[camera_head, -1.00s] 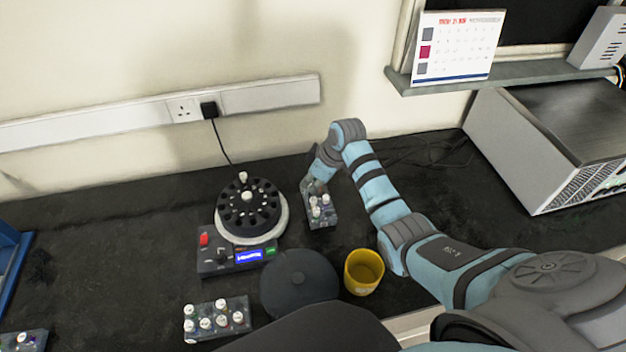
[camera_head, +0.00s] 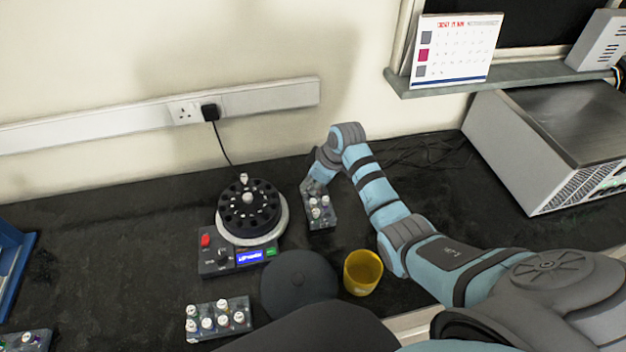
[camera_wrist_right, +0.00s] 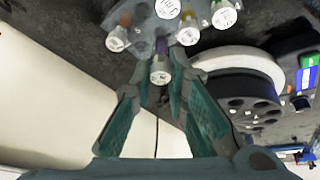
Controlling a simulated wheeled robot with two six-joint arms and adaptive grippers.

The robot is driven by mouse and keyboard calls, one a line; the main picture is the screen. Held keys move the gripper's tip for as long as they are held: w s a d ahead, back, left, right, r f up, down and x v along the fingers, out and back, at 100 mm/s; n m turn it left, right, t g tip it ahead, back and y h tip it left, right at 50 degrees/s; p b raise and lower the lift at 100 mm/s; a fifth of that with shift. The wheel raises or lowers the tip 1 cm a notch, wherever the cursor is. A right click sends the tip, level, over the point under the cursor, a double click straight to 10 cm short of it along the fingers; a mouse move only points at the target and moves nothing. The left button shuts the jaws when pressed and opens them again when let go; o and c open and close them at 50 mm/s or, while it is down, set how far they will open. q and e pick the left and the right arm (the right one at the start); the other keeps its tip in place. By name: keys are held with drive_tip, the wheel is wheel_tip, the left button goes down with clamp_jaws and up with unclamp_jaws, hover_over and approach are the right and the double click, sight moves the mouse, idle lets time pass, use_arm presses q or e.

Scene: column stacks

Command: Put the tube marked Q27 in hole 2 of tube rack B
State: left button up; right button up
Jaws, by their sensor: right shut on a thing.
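My right gripper (camera_head: 313,188) is down at the small grey tube rack (camera_head: 321,222) right of the centrifuge. In the right wrist view its fingers (camera_wrist_right: 158,82) are shut on a white-capped tube (camera_wrist_right: 160,70) at the rack's near edge. Several other capped tubes (camera_wrist_right: 168,9) stand close by in that rack. The cap marks are too small or blurred for me to tell which tube is Q27. A second rack (camera_head: 240,328) with several white-capped tubes is at the front, and a third (camera_head: 42,334) is partly cut off at lower left. I cannot read which rack is B. My left gripper is out of view.
The centrifuge (camera_head: 213,262) has a black rotor (camera_head: 263,209) with a white-topped tube in it. A dark round lid (camera_head: 300,285) and a yellow cup (camera_head: 362,272) are in front. A blue bin (camera_head: 14,270) is at left. The counter between bin and centrifuge is clear.

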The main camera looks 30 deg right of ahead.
drive_tip(key=shift+f+p, duration=0.1)
drive_tip(key=shift+p, duration=0.25)
drive_tip(key=shift+f, duration=0.55)
idle(0.9)
drive_tip(key=shift+f, duration=0.15)
drive_tip(key=o, duration=0.8)
drive_tip(key=o, duration=0.3)
drive_tip(key=shift+o, duration=0.2)
